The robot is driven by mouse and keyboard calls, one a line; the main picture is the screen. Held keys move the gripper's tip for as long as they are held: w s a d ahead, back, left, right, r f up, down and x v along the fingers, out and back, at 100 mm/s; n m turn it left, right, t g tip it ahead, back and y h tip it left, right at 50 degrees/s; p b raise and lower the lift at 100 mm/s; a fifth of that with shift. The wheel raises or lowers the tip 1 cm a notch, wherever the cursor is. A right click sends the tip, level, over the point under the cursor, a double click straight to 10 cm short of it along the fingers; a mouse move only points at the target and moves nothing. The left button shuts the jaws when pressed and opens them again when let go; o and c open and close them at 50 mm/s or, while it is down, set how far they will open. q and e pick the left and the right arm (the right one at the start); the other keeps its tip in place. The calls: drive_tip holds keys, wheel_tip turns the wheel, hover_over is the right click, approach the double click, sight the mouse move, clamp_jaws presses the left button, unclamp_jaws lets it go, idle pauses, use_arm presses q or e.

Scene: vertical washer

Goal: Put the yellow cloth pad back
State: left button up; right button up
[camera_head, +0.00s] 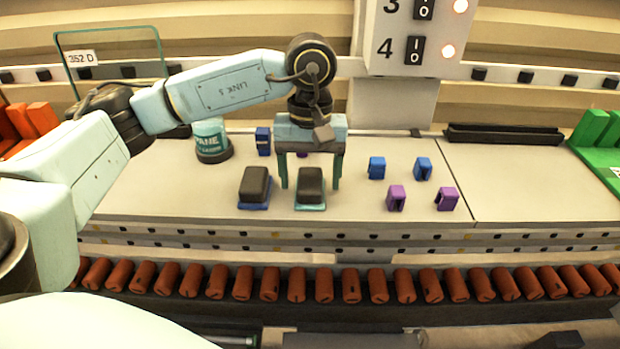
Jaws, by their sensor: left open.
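I see no clearly yellow cloth pad in the head view. Two dark, rounded blocks sit on coloured bases on the pale worktop: one on a blue base (255,187), one on a teal base (311,188). My left gripper (310,186) points down, its two teal fingers open on either side of the teal-based block. I cannot tell whether the fingers touch it. Nothing is clearly held. My right gripper is not in view.
Small blue (377,167) and purple (396,198) blocks stand right of my gripper. A labelled can (211,141) stands left. A row of red-brown cylinders (350,284) lines the front. The worktop's right section (530,190) is clear.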

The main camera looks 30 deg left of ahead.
sight(310, 174)
use_arm(q)
wheel_tip(310, 174, up, 11)
drive_tip(key=w, duration=0.1)
drive_tip(key=shift+a+b, duration=0.3)
drive_tip(key=shift+a, duration=0.05)
drive_tip(key=shift+f, duration=0.15)
